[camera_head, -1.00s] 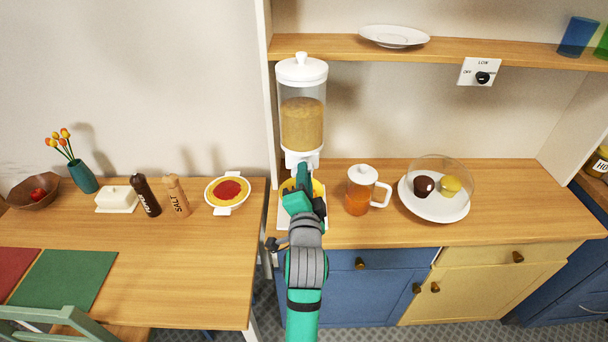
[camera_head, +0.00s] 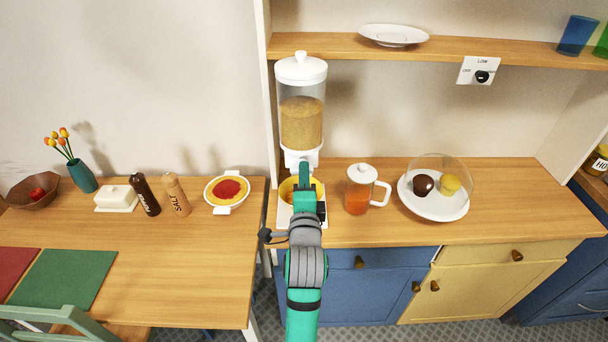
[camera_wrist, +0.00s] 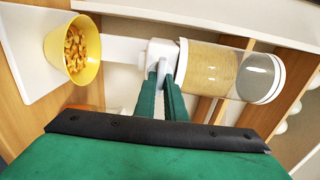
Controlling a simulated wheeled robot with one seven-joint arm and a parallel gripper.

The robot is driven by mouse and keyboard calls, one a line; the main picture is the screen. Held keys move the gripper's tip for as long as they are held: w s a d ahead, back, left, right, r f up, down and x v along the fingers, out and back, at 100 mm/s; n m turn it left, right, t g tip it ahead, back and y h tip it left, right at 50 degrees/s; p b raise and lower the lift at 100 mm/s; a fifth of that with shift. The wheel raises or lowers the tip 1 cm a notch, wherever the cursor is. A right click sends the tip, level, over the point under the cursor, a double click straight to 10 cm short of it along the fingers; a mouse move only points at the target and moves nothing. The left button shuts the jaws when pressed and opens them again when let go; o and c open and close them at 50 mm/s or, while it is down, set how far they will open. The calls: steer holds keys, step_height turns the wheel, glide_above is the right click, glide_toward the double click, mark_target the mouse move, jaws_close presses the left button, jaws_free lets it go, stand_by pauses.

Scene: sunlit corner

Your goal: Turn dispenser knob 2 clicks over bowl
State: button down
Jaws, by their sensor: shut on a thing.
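The dispenser (camera_head: 301,118) is a clear cylinder of tan grains with a white lid and white base, standing on the counter by the wall post. It lies sideways in the wrist view (camera_wrist: 212,70). My gripper (camera_head: 304,168) is at the dispenser's white outlet. In the wrist view its two green fingers (camera_wrist: 163,82) are shut on the knob, which they mostly hide. The yellow bowl (camera_wrist: 88,72) stands on the white foot below the outlet and holds orange-brown pieces. In the head view my gripper partly covers the bowl (camera_head: 286,188).
A jug of orange drink (camera_head: 358,200) stands close to the right of my gripper. A domed cake plate (camera_head: 433,207) is farther right. A pie dish (camera_head: 226,208) and the salt mill (camera_head: 177,195) are on the left table. A shelf (camera_head: 450,50) runs above.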

steer(key=c, duration=1.8)
jaws_free()
steer(key=s, duration=1)
steer(key=shift+s, duration=0.4)
